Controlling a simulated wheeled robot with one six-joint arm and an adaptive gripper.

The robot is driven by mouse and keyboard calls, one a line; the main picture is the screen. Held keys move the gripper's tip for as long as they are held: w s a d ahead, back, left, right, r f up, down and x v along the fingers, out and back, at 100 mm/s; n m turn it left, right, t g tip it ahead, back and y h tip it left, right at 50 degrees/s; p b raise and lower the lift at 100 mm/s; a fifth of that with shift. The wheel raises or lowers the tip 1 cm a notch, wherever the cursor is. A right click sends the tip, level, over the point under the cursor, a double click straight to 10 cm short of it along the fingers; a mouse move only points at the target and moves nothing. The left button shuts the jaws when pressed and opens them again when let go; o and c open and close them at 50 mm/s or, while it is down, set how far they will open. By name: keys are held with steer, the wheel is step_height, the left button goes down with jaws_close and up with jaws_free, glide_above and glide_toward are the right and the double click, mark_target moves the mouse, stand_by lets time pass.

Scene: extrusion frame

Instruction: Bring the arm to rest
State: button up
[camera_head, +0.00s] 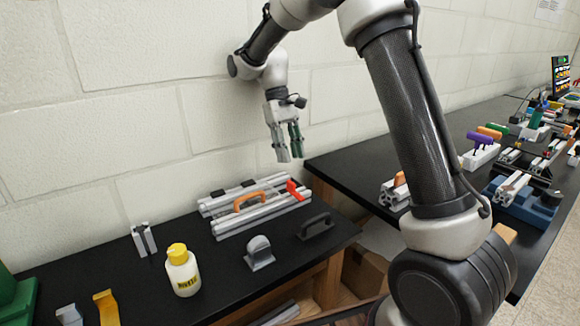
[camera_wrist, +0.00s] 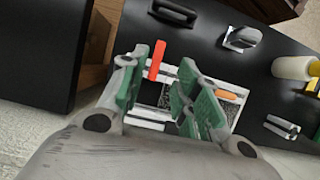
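My gripper (camera_head: 290,153) hangs in the air, pointing down, above the back right of the near black table (camera_head: 190,235). Its fingers, with green pads, are apart and nothing shows between them; they also show in the wrist view (camera_wrist: 160,95). Below lies the aluminium extrusion frame (camera_head: 260,221) with an orange handle (camera_head: 248,201) on it and a red piece (camera_head: 296,190) at its right end. In the wrist view, the red piece (camera_wrist: 157,60) and the orange handle (camera_wrist: 226,95) appear beyond the fingers. The gripper is clear of the frame.
A white bottle with yellow cap (camera_head: 182,270), a grey bracket (camera_head: 258,252), a black handle (camera_head: 315,226) and a short profile piece (camera_head: 143,240) stand on the near table. A second table (camera_head: 345,165) at right holds many parts. A block wall (camera_head: 150,110) stands close behind the gripper.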

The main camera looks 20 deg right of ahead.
steer(key=shift+r, duration=0.45)
steer(key=x, duration=0.3)
steer(key=shift+s+d, duration=0.2)
steer(key=shift+s, duration=0.2)
steer(key=s+d+r+m+t, duration=0.1)
steer(key=s+d+r+t, duration=0.2)
steer(key=s, duration=0.5)
steer(key=s+d+r+m+t+y, duration=0.1)
steer(key=s+d+r+t, duration=0.1)
steer(key=s+d+r, duration=0.2)
steer(key=s+d+r+m+t, duration=0.1)
steer(key=s+d+r+t, duration=0.2)
steer(key=s+d, duration=0.4)
steer(key=s, duration=0.6)
steer(key=shift+d+r+m+t, duration=0.2)
steer(key=shift+r+m+t, duration=0.1)
steer(key=shift+r+m, duration=0.1)
steer(key=shift+o, duration=0.2)
steer(key=shift+s, duration=0.1)
